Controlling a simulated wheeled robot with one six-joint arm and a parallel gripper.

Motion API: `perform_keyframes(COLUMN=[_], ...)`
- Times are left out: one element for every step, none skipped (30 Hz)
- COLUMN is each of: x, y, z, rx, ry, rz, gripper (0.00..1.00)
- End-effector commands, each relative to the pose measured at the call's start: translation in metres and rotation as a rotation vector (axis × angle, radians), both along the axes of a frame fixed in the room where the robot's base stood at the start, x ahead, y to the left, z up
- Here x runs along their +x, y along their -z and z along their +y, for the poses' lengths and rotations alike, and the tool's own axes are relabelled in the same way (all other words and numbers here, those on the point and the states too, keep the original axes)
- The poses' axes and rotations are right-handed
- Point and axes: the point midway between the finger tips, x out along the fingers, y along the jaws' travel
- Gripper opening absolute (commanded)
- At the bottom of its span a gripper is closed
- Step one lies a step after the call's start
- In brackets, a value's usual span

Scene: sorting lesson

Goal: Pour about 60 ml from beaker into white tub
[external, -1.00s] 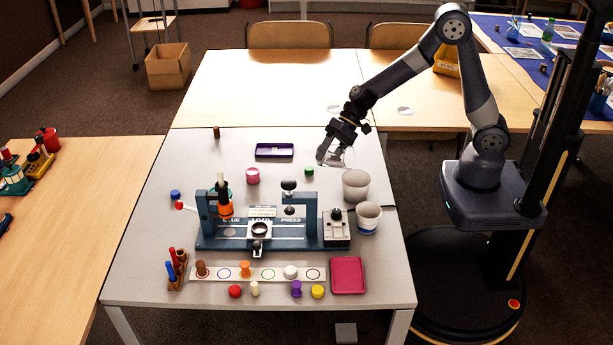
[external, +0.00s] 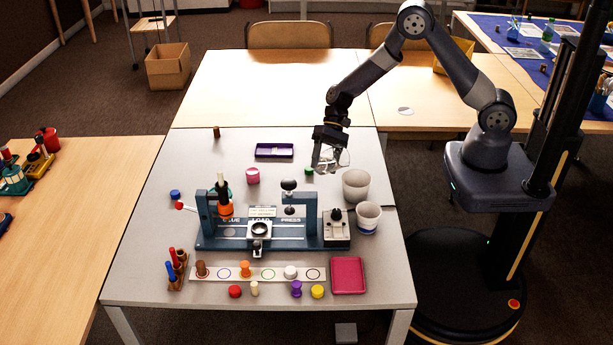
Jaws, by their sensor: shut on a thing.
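My gripper (external: 327,165) points down above the right rear part of the grey table. It is shut on a clear glass beaker (external: 341,160). The beaker is small and see-through here, so its tilt and liquid level cannot be told. A plain white tub (external: 355,187) stands on the table in front of the gripper and to its right. The beaker is up and left of the tub's rim, apart from it in the picture.
A second white tub with blue marks (external: 368,219) stands just in front of the first. A blue press (external: 270,240) fills the table's middle. A green cap (external: 309,171) and pink pot (external: 253,176) lie left of the gripper. A red tray (external: 348,275) sits at front right.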

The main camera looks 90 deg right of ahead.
Motion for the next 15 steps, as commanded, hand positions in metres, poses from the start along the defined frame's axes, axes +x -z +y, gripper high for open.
perform_keyframes(x=[0.0004,-0.0001,-0.0003,-0.0004,-0.0005,-0.0004,-0.0002,-0.0001,-0.0001,0.0000,0.0000,0.0001,0.0000,0.0000,0.0005], y=[-0.0046,-0.0046,-0.0047,-0.0045,-0.0018,-0.0004,0.0000,0.0002,0.0007,0.0009,0.0012,0.0020,0.0027,0.0036,0.0049], z=[-0.0004,-0.0002,-0.0002,-0.0002,-0.0001,-0.0001,-0.0002,-0.0002,-0.0003,-0.0002,-0.0003,-0.0004,-0.0005,-0.0007,-0.0008], rx=[0.014,0.023,0.031,0.037,0.043,0.048,0.050,0.053,0.055,0.058,0.059,0.063,0.067,0.071,0.082], ry=[0.002,0.000,0.001,0.001,0.002,0.002,0.002,0.002,0.001,0.002,0.002,0.002,0.002,0.001,0.002], rz=[0.026,0.040,0.058,0.068,0.077,0.086,0.090,0.093,0.098,0.102,0.107,0.115,0.121,0.131,0.147], gripper=[0.33,0.33,0.33,0.33,0.33,0.33,0.33,0.33,0.33,0.33,0.33,0.33,0.33,0.33,0.33])
